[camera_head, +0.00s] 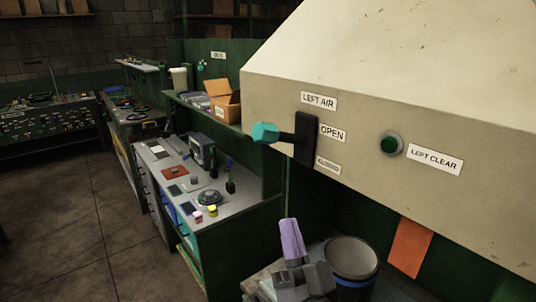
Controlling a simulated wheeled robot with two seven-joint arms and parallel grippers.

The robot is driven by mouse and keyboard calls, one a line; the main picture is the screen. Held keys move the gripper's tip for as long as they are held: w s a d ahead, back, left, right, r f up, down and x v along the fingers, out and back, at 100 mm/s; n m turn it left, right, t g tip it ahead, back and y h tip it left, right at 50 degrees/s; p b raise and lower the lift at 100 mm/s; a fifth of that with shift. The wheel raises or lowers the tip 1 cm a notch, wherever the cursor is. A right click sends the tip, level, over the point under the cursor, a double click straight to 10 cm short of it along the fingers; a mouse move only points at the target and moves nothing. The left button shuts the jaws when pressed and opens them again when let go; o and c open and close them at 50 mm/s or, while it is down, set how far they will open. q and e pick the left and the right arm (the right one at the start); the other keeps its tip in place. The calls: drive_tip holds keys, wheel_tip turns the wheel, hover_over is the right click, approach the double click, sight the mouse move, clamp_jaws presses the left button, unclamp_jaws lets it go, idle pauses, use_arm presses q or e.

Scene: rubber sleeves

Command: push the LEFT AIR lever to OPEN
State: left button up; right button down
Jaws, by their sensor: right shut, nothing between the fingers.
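The LEFT AIR lever has a teal knob (265,133) on a dark arm. The arm sticks out to the left from a black plate (306,138) on the beige panel. The LEFT AIR label (319,101) is above the plate. The OPEN label (332,134) is right of it, with a smaller label, seemingly CLOSED (328,165), lower down. The knob is about level with OPEN; I cannot tell the exact lever setting. My right gripper (291,240), with purple fingers, is shut and empty, well below the lever and apart from it. My left gripper is out of view.
A green button (391,145) sits right of the lever, beside the LEFT CLEAR label (435,159). A grey round container (352,258) stands beside my right gripper. A workbench (232,196) with small items is at the left. The floor (75,215) farther left is clear.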

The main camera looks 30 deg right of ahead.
sight(270, 136)
drive_tip(key=p+x, duration=0.4)
drive_tip(key=x, duration=0.7)
drive_tip(key=shift+s, duration=0.1)
drive_tip(key=shift+w+r+p, duration=0.25)
drive_tip(key=shift+w+p, duration=0.15)
drive_tip(key=shift+w, duration=0.1)
wheel_tip(270, 136, up, 2)
drive_tip(key=m+g+h+p, duration=0.1)
drive_tip(key=m+p, duration=0.1)
drive_tip(key=p, duration=0.1)
drive_tip(key=shift+d+r+h+p, duration=0.1)
drive_tip(key=shift+d+h+p, duration=0.05)
drive_tip(key=shift+h+p, duration=0.2)
drive_tip(key=shift+f, duration=0.25)
